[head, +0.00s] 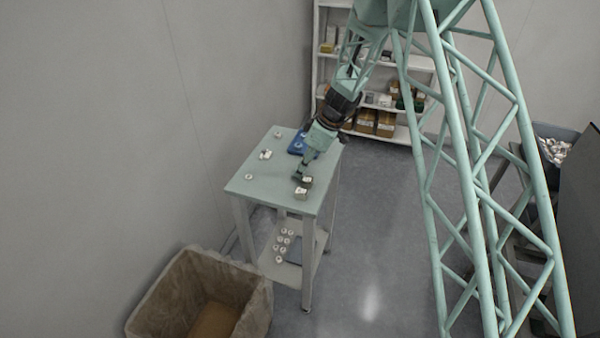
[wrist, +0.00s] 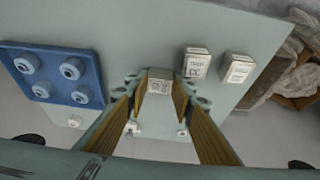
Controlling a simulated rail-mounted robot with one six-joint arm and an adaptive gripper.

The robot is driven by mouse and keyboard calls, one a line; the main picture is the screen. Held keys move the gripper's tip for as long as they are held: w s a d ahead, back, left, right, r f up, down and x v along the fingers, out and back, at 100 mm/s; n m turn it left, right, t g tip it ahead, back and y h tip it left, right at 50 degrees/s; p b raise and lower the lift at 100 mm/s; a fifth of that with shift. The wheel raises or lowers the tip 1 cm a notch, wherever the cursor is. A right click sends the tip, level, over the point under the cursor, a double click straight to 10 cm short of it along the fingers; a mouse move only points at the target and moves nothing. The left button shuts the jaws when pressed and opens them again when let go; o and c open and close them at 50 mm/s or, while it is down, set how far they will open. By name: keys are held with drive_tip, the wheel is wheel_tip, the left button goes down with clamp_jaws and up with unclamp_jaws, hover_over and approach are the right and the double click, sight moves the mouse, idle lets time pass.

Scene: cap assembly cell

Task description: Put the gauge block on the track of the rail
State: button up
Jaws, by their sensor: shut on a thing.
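My gripper (head: 299,175) is low over the near right part of the green table (head: 250,187). In the wrist view its two fingers (wrist: 160,100), with brown pads, close on a small pale block with dark markings (wrist: 160,75), which I take for the gauge block. The fingers cover its sides, and I cannot tell whether it touches the table. Two pale marked blocks, one (wrist: 196,62) nearer my fingers and one (wrist: 237,68) farther right, stand beside it. I cannot make out a rail or its track in either view.
A blue tray (wrist: 84,58) with several round caps lies on the table. Small white pieces (head: 265,155) sit on the table's left side. A lined bin (head: 165,297) stands in front of the table, and a shelf rack (head: 375,99) behind. The table's front left is mostly clear.

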drive_tip(key=shift+r, duration=0.15)
drive_tip(key=shift+r, duration=1.55)
drive_tip(key=shift+s+r, duration=0.1)
drive_tip(key=s+d+b, duration=0.1)
drive_tip(key=s+d, duration=0.1)
drive_tip(key=s, duration=0.2)
drive_tip(key=s+d+r+b, duration=0.1)
drive_tip(key=s+d, duration=0.1)
drive_tip(key=s, duration=0.3)
drive_tip(key=s+d+b, duration=0.1)
drive_tip(key=s+d, duration=0.1)
drive_tip(key=s, duration=0.3)
drive_tip(key=shift+s+d+r, duration=0.15)
drive_tip(key=shift+s+r, duration=0.05)
drive_tip(key=shift+s, duration=0.05)
drive_tip(key=shift+s, duration=0.15)
